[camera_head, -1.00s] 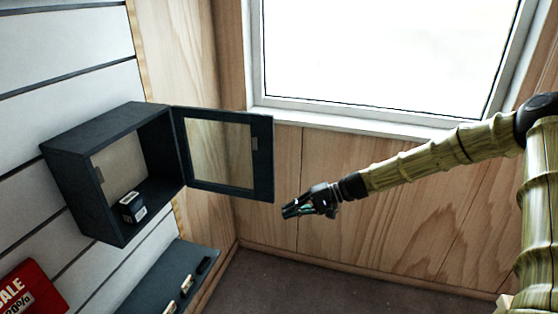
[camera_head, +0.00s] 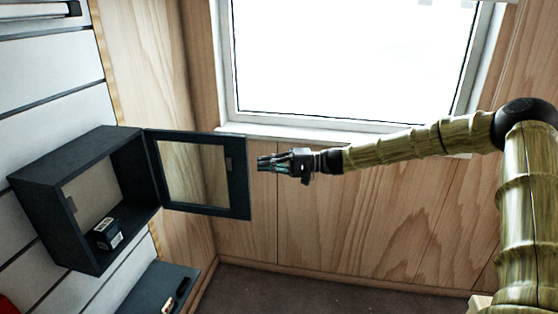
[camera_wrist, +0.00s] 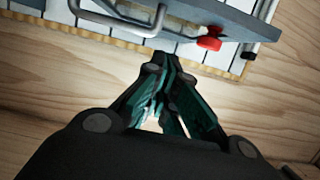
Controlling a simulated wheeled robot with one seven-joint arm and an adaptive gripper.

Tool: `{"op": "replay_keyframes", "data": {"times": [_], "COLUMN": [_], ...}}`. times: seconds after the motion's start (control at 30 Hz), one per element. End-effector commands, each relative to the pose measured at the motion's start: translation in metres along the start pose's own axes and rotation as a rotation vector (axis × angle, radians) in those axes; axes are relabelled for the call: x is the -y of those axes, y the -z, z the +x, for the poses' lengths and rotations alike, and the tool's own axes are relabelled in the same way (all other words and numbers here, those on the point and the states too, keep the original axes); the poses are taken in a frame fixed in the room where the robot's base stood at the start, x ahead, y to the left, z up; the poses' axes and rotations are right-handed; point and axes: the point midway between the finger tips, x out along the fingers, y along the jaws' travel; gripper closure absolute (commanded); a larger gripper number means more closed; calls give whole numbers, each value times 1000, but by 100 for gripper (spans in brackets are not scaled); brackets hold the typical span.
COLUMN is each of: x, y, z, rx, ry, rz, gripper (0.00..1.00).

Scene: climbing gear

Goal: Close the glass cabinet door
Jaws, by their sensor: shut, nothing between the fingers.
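The dark glass cabinet (camera_head: 75,180) is fixed on the slatted wall at the left in the head view. Its glass door (camera_head: 240,180), a dark frame around a clear pane, stands wide open to the right of the cabinet. A small handle (camera_head: 228,164) sits near the door's free edge. My gripper (camera_head: 260,163) is shut and empty, just right of the door's free edge in the picture; whether it touches the door I cannot tell. In the wrist view my gripper (camera_wrist: 160,62) points toward a grey edge with a metal handle (camera_wrist: 125,22).
A small dark box (camera_head: 107,234) sits inside the cabinet. A dark shelf (camera_head: 150,287) with small items is below it. A window (camera_head: 350,65) and wood-panelled wall (camera_head: 340,220) lie behind my arm. A red object (camera_wrist: 209,39) shows in the wrist view.

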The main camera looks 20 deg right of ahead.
Motion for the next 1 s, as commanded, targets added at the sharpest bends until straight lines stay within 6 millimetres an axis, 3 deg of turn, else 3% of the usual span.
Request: {"op": "replay_keyframes", "data": {"times": [0.17,0.3,0.5,1.0], "x": [2,3,1,-1], "y": [-1,-22,-36,-39], "z": [29,31,34,35], "rx": [1,0,-1,-1], "ry": [-2,-1,0,-1], "rz": [3,2,1,0], "gripper": [100,100,100,100]}}
